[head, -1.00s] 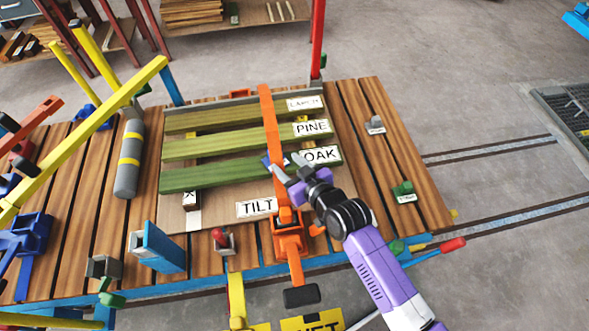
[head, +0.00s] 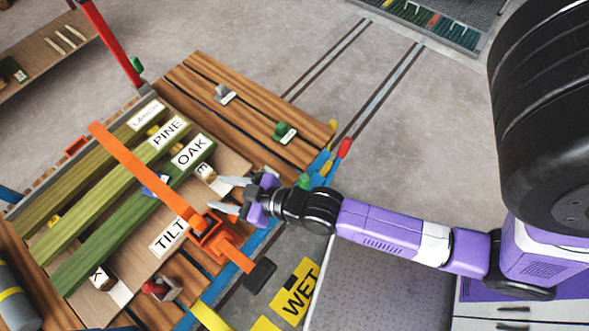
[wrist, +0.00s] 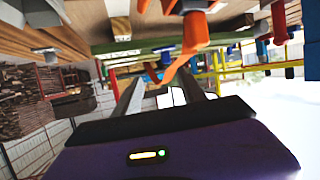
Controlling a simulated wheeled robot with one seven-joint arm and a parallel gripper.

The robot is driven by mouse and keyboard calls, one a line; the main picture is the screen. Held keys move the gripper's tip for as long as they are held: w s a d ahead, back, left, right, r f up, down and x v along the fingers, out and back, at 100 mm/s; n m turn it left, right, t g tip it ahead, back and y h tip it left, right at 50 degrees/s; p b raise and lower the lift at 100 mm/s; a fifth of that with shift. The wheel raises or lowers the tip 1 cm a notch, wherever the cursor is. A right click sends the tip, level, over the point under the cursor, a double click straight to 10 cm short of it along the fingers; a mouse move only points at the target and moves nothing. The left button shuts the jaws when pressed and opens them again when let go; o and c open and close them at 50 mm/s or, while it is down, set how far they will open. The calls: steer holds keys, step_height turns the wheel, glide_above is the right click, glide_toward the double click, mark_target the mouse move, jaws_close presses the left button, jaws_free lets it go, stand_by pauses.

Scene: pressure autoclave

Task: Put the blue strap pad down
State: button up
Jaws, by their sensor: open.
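The blue strap pad (head: 155,185) shows as a small blue patch at the orange strap (head: 135,165), on the green plank labelled OAK (head: 118,226). The strap crosses it and hides part of it, so I cannot tell how flat it sits. My gripper (head: 228,195) is open and empty, right of the strap and apart from the pad.
The orange strap ratchet (head: 212,238) and its black-ended handle (head: 259,275) lie close below my gripper. A small marked block (head: 205,171) sits just beyond the fingertips. Planks labelled PINE (head: 105,199) and LARCH (head: 88,178) lie behind. Open floor (head: 430,130) is at right.

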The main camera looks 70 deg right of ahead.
steer(key=s+a+r, duration=0.1)
steer(key=s+r, duration=0.6)
steer(key=s, duration=0.3)
steer(key=s+a+r+t, duration=0.1)
steer(key=s+r, duration=0.6)
steer(key=s, duration=0.3)
steer(key=shift+s+r+m, duration=0.25)
steer(key=shift+s+m, duration=0.05)
steer(key=shift+s, duration=0.1)
